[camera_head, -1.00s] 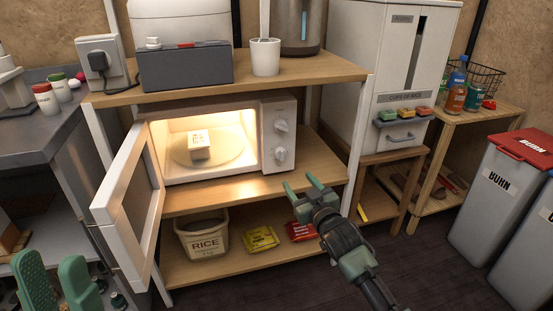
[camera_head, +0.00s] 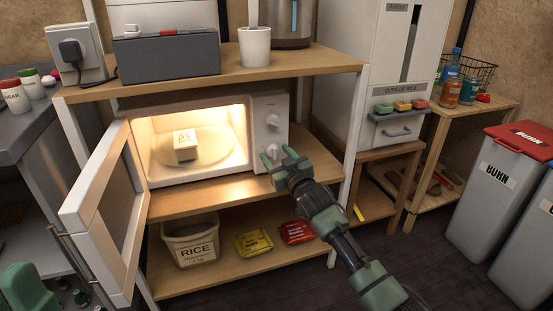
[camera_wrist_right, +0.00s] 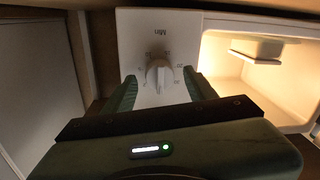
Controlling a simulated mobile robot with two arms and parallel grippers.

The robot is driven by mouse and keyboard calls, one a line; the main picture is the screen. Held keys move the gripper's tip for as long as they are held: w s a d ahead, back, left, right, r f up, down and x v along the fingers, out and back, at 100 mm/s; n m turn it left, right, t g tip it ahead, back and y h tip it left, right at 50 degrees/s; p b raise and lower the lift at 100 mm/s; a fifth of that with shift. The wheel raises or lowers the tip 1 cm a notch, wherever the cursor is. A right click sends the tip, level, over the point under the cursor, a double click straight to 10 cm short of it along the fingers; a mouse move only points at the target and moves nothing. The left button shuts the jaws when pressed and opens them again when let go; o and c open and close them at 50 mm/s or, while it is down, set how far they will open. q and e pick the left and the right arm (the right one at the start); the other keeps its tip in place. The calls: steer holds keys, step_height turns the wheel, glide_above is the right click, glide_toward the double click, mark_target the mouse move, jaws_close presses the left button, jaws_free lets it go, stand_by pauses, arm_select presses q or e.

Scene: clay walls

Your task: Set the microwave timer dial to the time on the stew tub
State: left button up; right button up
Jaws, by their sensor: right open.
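The white microwave (camera_head: 192,184) stands on the shelf with its door (camera_head: 93,205) swung open to the left and its inside lit. The stew tub (camera_head: 185,146), a small pale box, sits on the turntable; its dark label marks are too small to read surely. The upper dial (camera_head: 272,120) shows on the control panel. The lower timer dial is mostly hidden by my right gripper (camera_head: 272,163) in the head view. In the right wrist view, the timer dial (camera_wrist_right: 158,77), marked "Min", lies between the open fingers, apart from both.
A rice bin (camera_head: 190,240), a yellow packet (camera_head: 254,243) and a red packet (camera_head: 296,232) lie on the shelf below. A shelf post (camera_head: 354,150) stands right of my gripper. A green rounded object (camera_head: 25,292) is at the lower left.

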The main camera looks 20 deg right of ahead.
jaws_close()
